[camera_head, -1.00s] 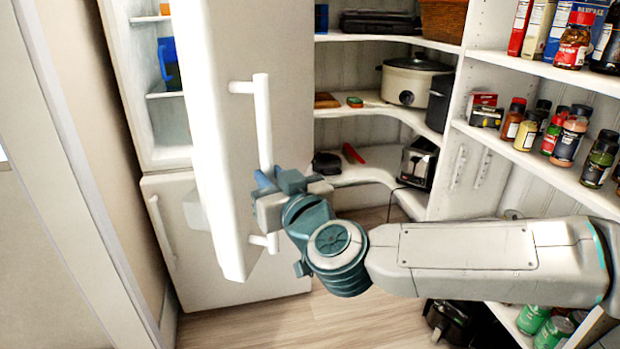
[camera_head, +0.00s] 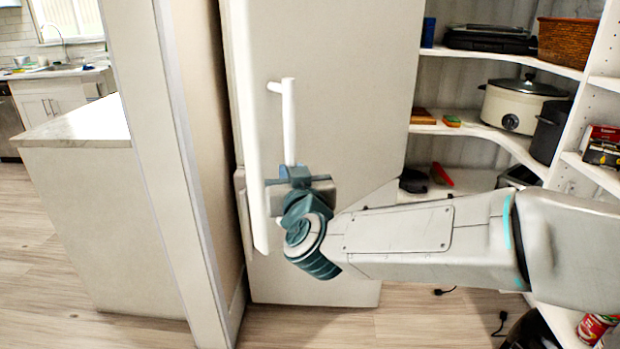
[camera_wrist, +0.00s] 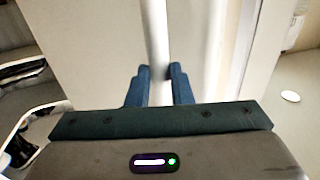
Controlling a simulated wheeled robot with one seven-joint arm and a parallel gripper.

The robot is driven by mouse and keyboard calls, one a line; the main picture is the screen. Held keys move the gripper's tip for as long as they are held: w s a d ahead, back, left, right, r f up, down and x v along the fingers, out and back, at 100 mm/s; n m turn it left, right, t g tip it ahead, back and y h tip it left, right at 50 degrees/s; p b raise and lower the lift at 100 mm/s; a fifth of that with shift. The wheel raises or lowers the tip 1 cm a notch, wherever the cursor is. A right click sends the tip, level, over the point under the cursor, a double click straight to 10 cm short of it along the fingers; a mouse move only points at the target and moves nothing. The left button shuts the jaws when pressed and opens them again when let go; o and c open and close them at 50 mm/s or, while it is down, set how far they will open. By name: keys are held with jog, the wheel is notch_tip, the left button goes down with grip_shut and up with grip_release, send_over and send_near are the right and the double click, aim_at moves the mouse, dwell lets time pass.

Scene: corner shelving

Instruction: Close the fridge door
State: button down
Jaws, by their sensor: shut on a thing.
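The white vertical door handle (camera_head: 289,120) stands out from the door's front. My gripper (camera_head: 290,178) is shut on the lower part of the handle. In the wrist view, the blue fingertips (camera_wrist: 160,72) are on both sides of the handle bar (camera_wrist: 157,35). My gripper hides the handle's lower end in the head view.
A wall edge (camera_head: 180,150) stands close left of the fridge, with a counter (camera_head: 90,125) beyond. Corner shelves with a slow cooker (camera_head: 518,102) and a basket (camera_head: 572,42) are at right. Some wood floor (camera_head: 420,320) is clear in front.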

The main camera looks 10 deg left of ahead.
jog(key=shift+a+f, duration=0.15)
jog(key=shift+a, duration=1.05)
jog(key=shift+y, duration=0.3)
jog(key=c, duration=1.7)
grip_release()
jog(key=o, duration=0.4)
jog(key=shift+s+a, duration=0.15)
jog(key=shift+a, duration=0.1)
jog(key=p+v, duration=0.2)
jog(key=v, duration=1.1)
jog(key=shift+s+d+r, duration=0.3)
jog(key=shift+r, duration=0.05)
jog(key=shift+c, duration=0.2)
